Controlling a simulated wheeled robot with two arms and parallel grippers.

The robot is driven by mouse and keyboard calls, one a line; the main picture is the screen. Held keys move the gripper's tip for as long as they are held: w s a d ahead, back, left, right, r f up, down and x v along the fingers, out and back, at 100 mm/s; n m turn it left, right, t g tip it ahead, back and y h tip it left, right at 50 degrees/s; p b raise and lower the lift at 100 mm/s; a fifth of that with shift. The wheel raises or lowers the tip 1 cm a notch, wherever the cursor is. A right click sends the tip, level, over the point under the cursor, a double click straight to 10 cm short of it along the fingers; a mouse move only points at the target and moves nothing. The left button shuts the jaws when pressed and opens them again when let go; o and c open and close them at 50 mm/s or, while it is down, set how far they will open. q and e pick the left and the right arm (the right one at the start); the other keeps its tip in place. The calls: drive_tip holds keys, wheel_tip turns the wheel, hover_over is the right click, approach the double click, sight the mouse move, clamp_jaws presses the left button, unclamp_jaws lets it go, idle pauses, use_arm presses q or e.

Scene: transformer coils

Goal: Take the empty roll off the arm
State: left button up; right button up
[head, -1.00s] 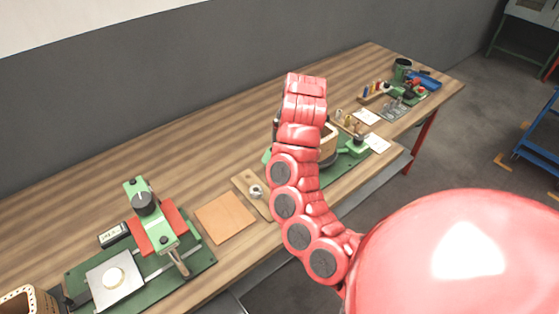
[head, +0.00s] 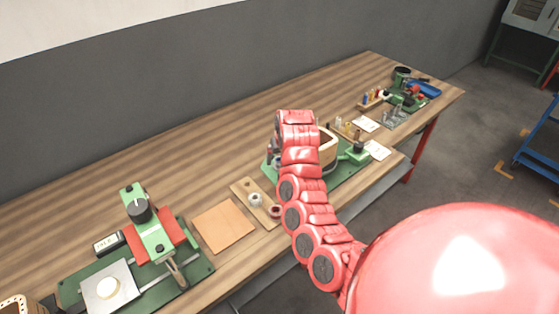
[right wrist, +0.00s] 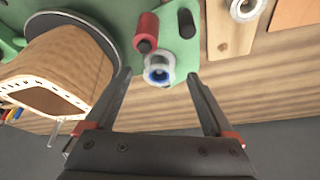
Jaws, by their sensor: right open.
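In the right wrist view, a small spool (right wrist: 158,70) with a pale rim and a blue centre sits on the green base, end toward the camera. It looks like the empty roll, but I cannot tell for sure whether any wire is on it. My right gripper (right wrist: 159,76) is open, its two dark fingers on either side of this spool with visible gaps. A red roll (right wrist: 147,26) and a dark post (right wrist: 186,23) stand just beyond it. In the head view my right arm hides the spool and the gripper. My left gripper is not in view.
A wooden coil form (right wrist: 60,65) stands close left of the fingers. A wooden board (head: 246,188) with small rolls lies beside the green base (head: 345,173). A leather-coloured pad (head: 223,227) and another green fixture (head: 150,225) are further left. The table's back is clear.

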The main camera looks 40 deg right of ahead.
drive_tip(key=shift+x, duration=1.2)
clamp_jaws()
